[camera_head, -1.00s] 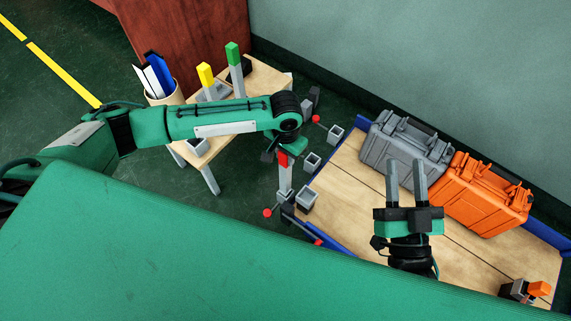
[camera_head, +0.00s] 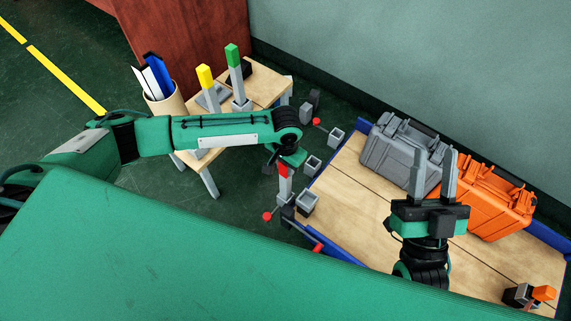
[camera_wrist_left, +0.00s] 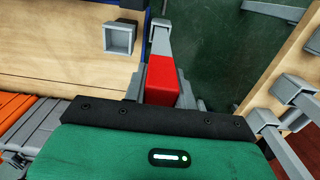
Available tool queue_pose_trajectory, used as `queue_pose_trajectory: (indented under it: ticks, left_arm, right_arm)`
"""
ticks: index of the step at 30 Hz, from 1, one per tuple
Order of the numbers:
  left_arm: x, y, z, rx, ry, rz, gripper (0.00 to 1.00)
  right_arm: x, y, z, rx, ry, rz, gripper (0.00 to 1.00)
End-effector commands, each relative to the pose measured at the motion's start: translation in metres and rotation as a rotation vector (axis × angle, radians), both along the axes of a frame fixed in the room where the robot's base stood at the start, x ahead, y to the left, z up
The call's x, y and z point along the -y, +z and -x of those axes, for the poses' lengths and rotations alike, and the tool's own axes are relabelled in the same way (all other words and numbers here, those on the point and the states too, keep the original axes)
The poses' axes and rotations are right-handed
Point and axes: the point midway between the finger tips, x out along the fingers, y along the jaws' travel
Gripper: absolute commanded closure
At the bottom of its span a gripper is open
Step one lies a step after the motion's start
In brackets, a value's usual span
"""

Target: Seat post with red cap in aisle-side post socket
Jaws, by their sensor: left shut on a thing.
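My left gripper (camera_head: 285,160) is shut on the post with the red cap (camera_head: 284,187), gripping it near its red top. The post hangs roughly upright with its grey shaft down, left of the cart's edge. In the left wrist view the red cap (camera_wrist_left: 163,80) sits at the jaws and the grey shaft extends away. My right gripper (camera_head: 435,172) is open and empty above the cart.
The wooden cart deck (camera_head: 350,215) carries a grey case (camera_head: 400,150) and an orange case (camera_head: 490,200). A small table (camera_head: 265,85) at back left holds a yellow-capped post (camera_head: 205,76), a green-capped post (camera_head: 232,55) and a cup (camera_head: 166,102). Red knobs (camera_head: 267,216) stick out near the sockets.

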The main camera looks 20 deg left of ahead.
Motion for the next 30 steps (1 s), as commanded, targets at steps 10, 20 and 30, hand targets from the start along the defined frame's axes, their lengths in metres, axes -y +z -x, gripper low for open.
queue_pose_trajectory:
  ticks: [10, 20, 30]
  left_arm:
    - [0.000, -0.001, 0.000, 0.000, 0.000, 0.000, 0.51]
    - [0.000, 0.010, 0.000, 0.001, 0.001, -0.001, 0.51]
    - [0.000, 0.051, 0.000, 0.001, 0.000, 0.000, 0.51]
  right_arm:
    - [-0.001, -0.002, -0.001, -0.014, 0.003, 0.003, 0.64]
    - [-0.001, -0.002, -0.002, -0.020, 0.002, 0.006, 0.64]
    - [-0.022, -0.065, -0.010, -0.381, 0.059, 0.091, 0.64]
